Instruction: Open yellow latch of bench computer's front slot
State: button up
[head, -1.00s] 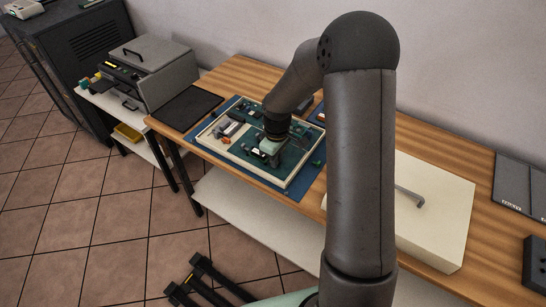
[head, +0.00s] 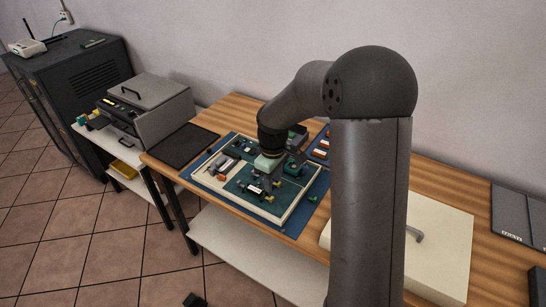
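The bench computer (head: 285,218) lies open on a blue mat on the wooden bench, with a cream frame and green boards inside. My gripper (head: 270,180) is over its middle, pointing down; its fingers are too small and partly hidden to tell whether they are open. Small pale, dark and yellowish parts sit on the board near my gripper. I cannot make out for certain the yellow latch or the front slot at this size.
A dark flat pad (head: 184,146) lies left of the mat (head: 310,207). A cream panel with a handle (head: 440,240) lies to the right, partly behind my arm. A grey open-lidded machine (head: 150,105) stands on a side table at left. Bare wood (head: 245,107) shows behind the mat.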

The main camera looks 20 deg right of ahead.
notch_tip(320, 180, up, 10)
dwell(0.3)
